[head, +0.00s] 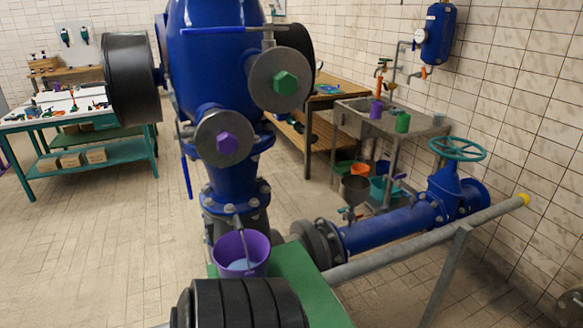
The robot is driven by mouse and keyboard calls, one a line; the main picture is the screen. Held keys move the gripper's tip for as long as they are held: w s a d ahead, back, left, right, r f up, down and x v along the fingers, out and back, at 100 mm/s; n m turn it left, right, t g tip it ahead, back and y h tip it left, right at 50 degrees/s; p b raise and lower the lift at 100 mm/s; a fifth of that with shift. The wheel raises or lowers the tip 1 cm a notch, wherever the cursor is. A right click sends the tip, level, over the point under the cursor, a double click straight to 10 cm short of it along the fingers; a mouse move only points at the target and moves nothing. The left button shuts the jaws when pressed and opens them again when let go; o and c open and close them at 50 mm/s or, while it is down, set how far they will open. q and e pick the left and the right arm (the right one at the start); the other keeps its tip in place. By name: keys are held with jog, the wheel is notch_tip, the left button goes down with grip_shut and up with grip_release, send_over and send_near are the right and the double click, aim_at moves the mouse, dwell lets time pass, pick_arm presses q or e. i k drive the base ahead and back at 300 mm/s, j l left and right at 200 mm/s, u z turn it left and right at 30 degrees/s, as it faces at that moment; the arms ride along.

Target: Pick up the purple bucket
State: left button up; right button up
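A purple bucket (257,262) stands upright at the foot of the big blue vessel (215,80), low in the middle of the head view. Its rim is open towards me. Something pale blue (239,264) shows inside it, and I cannot tell if it is liquid. A thin grey bar, perhaps its handle, rises above the rim. The bucket's lower part is partly hidden by a black ribbed cylinder in front. Neither of my grippers is in view.
The black ribbed cylinder (240,305) lies close in front of the bucket. A green platform (300,280) is beside it. A blue pipe (390,232) and a grey rail (400,245) run to the right. The tiled floor (90,240) at left is clear.

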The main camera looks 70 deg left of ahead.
aim_at(240, 253)
jog(key=i+u, duration=0.15)
jog(key=i, duration=0.3)
jog(key=i+l+u, duration=0.15)
jog(key=i, duration=0.35)
jog(key=i+u, duration=0.15)
jog(key=u, duration=0.25)
jog(key=i+u, duration=0.2)
jog(key=u, duration=0.2)
jog(key=i+l+u, duration=0.15)
jog(key=u, duration=0.25)
jog(key=i+l+u, duration=0.1)
jog(key=u, duration=0.3)
